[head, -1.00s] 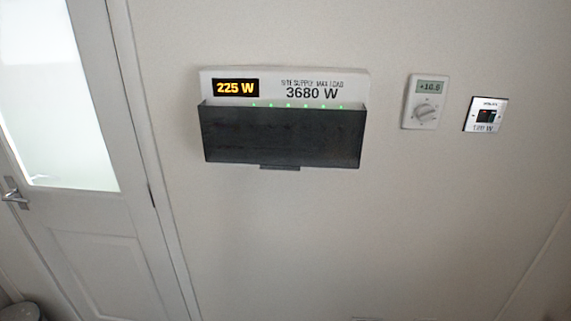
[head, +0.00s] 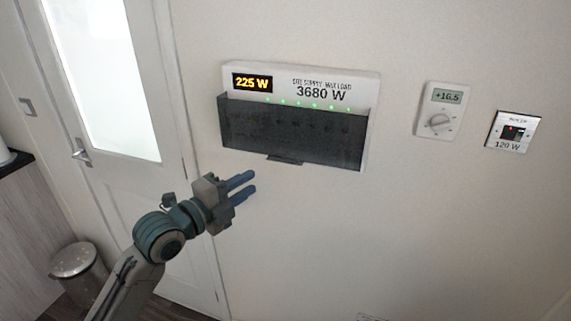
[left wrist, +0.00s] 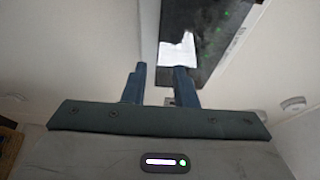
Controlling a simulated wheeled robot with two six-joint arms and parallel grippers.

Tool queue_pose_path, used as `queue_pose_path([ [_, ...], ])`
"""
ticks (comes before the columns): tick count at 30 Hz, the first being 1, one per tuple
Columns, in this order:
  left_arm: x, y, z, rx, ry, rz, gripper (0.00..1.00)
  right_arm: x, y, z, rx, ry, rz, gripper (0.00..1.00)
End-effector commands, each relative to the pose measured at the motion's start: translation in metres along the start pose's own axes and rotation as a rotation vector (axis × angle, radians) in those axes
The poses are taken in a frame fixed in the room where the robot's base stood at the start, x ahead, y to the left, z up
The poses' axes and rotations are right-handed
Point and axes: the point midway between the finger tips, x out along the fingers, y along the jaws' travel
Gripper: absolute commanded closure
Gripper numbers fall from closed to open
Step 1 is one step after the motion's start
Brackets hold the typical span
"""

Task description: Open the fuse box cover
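The fuse box (head: 367,92) is a white panel on the wall with a lit 225 W display and a 3680 W label. Its dark see-through cover (head: 290,135) hangs shut over the lower part, with green lights along its top edge. A small tab (head: 285,160) sticks out at the cover's bottom edge. My left gripper (head: 252,181) is below and left of the tab, apart from it. Its blue fingers are parted with nothing between them. In the left wrist view the dark cover (left wrist: 205,25) shows beyond the fingers (left wrist: 160,70). My right gripper is not in view.
A thermostat (head: 440,110) and a small 120 W panel (head: 513,131) are on the wall to the right. A door (head: 120,150) with a frosted pane is at left. A bin (head: 78,262) stands on the floor. The wall below the box is clear.

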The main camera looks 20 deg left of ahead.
Motion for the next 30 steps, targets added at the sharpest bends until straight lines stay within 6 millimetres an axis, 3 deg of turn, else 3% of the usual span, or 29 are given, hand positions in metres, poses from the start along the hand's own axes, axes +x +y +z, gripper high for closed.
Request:
queue_pose_path([
  [8, 0.023, -0.003, 0.000, -0.008, -0.002, -0.004, 0.75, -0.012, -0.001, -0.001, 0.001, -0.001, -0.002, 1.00],
  [22, 0.092, -0.003, 0.001, -0.006, -0.002, -0.001, 0.75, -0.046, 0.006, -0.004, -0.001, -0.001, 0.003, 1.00],
  [30, 0.107, 0.000, 0.000, -0.003, -0.001, 0.000, 0.75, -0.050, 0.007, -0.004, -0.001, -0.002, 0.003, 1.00],
])
